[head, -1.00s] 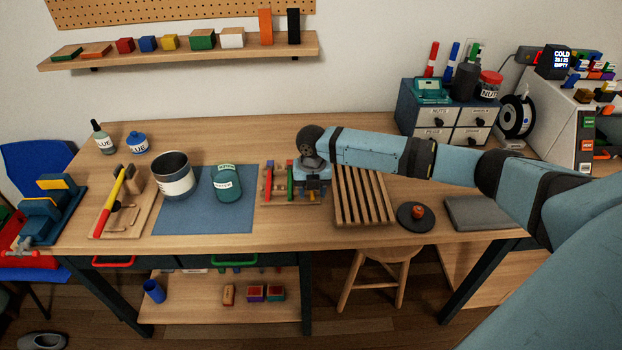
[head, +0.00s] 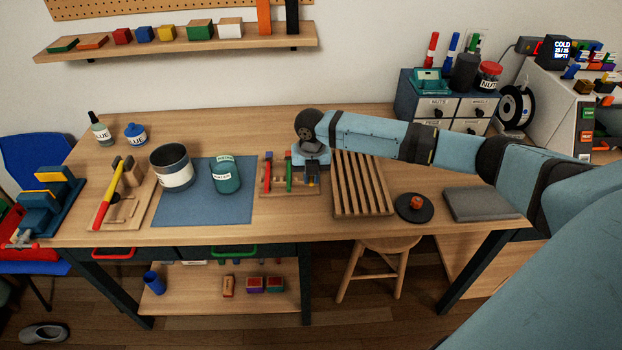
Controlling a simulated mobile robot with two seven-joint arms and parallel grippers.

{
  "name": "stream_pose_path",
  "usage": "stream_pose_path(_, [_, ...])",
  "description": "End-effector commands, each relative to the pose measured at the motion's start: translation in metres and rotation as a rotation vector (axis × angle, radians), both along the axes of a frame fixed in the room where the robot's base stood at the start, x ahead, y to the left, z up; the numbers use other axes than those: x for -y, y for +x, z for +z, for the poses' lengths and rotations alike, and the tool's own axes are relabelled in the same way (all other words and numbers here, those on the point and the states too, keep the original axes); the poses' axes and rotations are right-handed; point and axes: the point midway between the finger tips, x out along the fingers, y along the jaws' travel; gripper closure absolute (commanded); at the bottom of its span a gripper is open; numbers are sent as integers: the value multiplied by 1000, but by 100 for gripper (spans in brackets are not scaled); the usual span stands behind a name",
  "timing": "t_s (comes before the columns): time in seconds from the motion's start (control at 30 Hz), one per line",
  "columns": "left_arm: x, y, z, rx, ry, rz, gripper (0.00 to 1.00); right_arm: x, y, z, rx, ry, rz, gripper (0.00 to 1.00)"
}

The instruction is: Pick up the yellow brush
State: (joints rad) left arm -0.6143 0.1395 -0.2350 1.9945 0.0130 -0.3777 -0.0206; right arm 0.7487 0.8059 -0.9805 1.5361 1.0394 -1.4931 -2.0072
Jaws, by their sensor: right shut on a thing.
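A wooden rack (head: 272,190) stands on the workbench at the middle, with red, green and blue upright pieces in it. My right gripper (head: 312,178) points down over the rack's right end. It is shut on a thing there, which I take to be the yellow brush. The brush is almost wholly hidden by the gripper and the rack's pieces, so its shape and whether it is clear of the rack cannot be told. My left gripper is out of view.
A slatted wooden tray (head: 362,185) lies just right of the rack. A blue mat (head: 185,205) with a green jar (head: 226,175) and a dark-rimmed can (head: 172,167) lies left. A drawer cabinet (head: 437,108) stands behind right. Bare tabletop lies behind the rack.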

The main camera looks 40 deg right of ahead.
Motion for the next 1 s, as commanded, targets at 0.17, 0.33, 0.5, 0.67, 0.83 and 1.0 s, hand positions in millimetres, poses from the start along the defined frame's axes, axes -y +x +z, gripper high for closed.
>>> stream_pose_path(0.17, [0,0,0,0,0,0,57,1,1,41,4,0,2,100])
stream_pose_path(0.33, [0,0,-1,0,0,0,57,1,1,92,6,0,0,100])
stream_pose_path(0.5, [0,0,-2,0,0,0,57,0,1,136,4,1,1,100])
stream_pose_path(0.67, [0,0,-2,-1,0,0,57,0,1,164,1,0,0,100])
stream_pose_path(0.83, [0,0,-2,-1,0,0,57,0,0,177,0,0,0,100])
stream_pose_path(1.0, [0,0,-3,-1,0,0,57,0,0,180,0,0,0,100])
